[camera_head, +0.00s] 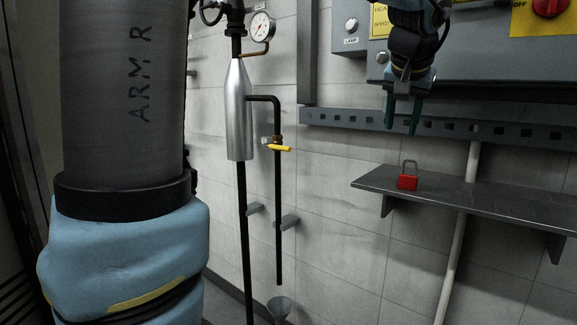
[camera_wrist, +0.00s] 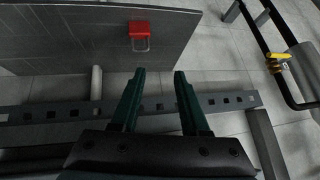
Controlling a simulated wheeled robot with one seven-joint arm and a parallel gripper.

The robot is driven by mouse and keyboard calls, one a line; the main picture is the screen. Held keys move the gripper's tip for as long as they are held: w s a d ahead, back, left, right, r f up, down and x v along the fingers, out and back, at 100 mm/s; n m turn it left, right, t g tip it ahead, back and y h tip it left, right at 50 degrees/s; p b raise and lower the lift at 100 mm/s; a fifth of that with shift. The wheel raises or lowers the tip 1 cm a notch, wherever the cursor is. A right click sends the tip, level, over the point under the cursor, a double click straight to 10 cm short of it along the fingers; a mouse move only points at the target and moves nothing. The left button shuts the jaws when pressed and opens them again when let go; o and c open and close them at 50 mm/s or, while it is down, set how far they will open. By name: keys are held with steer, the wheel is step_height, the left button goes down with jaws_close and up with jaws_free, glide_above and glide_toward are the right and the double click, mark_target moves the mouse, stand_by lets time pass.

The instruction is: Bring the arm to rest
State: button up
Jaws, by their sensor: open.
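My gripper (camera_head: 403,114) is at the upper right in the head view, pointing down in front of the perforated rail. Its two dark green fingers are apart with nothing between them, as the wrist view (camera_wrist: 160,75) also shows. A red padlock (camera_head: 407,182) with a grey shackle stands on the shelf below my gripper and clear of it. In the wrist view the padlock (camera_wrist: 139,29) is beyond the fingertips, toward the top.
The grey shelf (camera_head: 480,200) juts from the tiled wall. A perforated rail (camera_head: 450,126) and a grey control panel (camera_head: 470,50) are close to my gripper. At centre stand a silver cylinder (camera_head: 238,110), a pressure gauge (camera_head: 262,27) and a pipe with a yellow valve handle (camera_head: 279,148).

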steer(key=w+a+f+n+g+y+p, duration=0.1)
steer(key=a+f+n+g+y+p, duration=0.15)
steer(key=a+f, duration=1.15)
steer(key=s+a+f+n+g+p, duration=0.1)
steer(key=s+a+f, duration=0.3)
steer(key=a, duration=0.4)
steer(key=s+a+f+n+g+p, duration=0.1)
steer(key=s+a+f, duration=0.3)
steer(key=a, duration=0.4)
steer(key=shift+s+f+n+g, duration=0.35)
steer(key=shift+s+n+g, duration=0.2)
steer(key=shift+s+n, duration=0.2)
steer(key=shift+w, duration=0.1)
